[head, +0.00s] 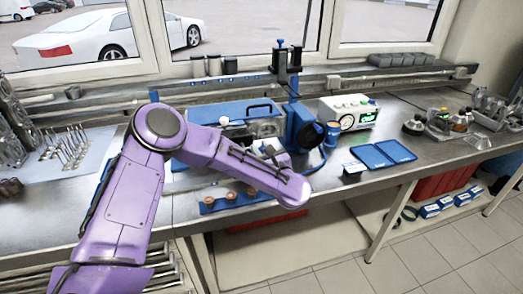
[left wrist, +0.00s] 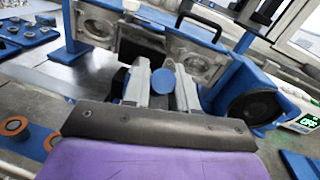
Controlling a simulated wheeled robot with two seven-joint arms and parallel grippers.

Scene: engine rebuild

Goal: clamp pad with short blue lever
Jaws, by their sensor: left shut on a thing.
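My left gripper (head: 270,152) reaches over the bench to the front of a blue fixture. In the left wrist view the two grey fingers (left wrist: 162,88) are shut on a short blue lever, whose round blue end (left wrist: 163,84) shows between them. Behind the fingers stands a grey metal block (left wrist: 193,62) with round bores, held in the blue frame (left wrist: 75,25). A black round pad in a blue ring (left wrist: 250,112) is to the right; it also shows in the head view (head: 309,135). The fingers partly hide the lever's shaft. My right gripper is not in view.
A blue strip with copper-coloured rings (head: 231,195) lies in front of the fixture. A white meter with a green display (head: 348,112) and blue trays (head: 384,155) are to the right. Tools lie on a light mat (head: 70,148) at left.

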